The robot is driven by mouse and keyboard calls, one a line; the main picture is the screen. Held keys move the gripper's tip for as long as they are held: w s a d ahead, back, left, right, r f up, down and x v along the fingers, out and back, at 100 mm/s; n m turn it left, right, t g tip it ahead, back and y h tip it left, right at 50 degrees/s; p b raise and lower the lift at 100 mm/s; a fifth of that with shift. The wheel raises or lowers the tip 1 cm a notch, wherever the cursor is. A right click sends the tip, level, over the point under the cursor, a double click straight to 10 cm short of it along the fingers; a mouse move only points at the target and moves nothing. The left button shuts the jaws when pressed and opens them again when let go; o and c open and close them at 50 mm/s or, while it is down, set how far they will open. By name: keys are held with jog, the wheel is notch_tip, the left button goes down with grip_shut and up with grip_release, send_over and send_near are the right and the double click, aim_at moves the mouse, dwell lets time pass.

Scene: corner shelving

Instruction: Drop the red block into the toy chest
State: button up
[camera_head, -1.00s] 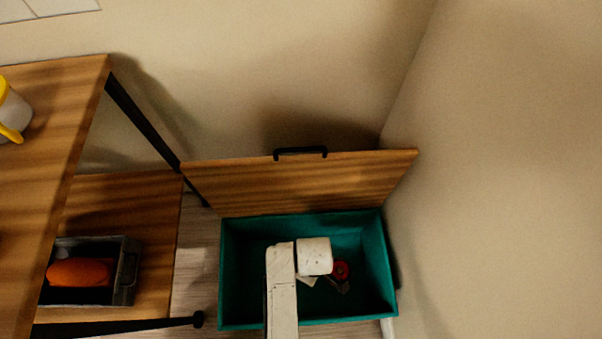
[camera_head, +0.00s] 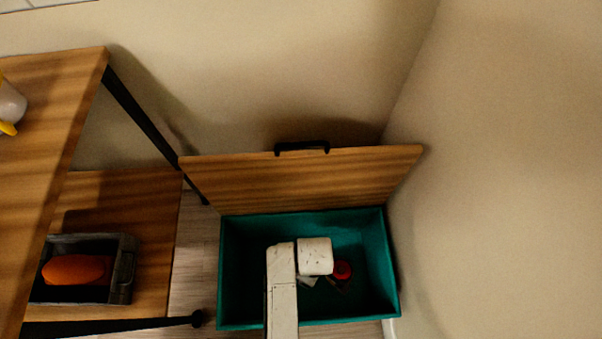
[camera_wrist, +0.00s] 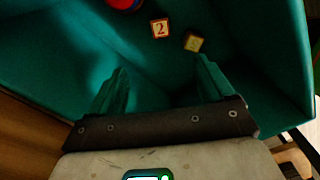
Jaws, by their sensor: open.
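The teal toy chest (camera_head: 232,270) stands open on the floor, its wooden lid (camera_head: 300,178) raised behind it. My gripper (camera_wrist: 162,75) is over the chest, its two fingers apart with nothing between them. In the head view my white arm hides the fingers and part of the chest. The wrist view shows two small blocks on the chest floor beyond the fingertips: a numbered block (camera_wrist: 160,28) with a cream face and reddish edges, and a second block (camera_wrist: 193,42) with a yellowish face and dark red edges. I cannot tell which is the red block.
A round red thing (camera_head: 342,270) lies in the chest; a red thing also shows at the wrist view's top edge (camera_wrist: 125,3). Left are wooden shelves (camera_head: 125,200) with dark metal legs and a grey bin (camera_head: 122,275) holding an orange object (camera_head: 77,270). Walls close in behind and right.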

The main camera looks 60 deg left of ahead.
notch_tip(320, 180, up, 11)
jog(key=p, duration=0.4)
jog(key=shift+f, duration=0.1)
dwell(0.4)
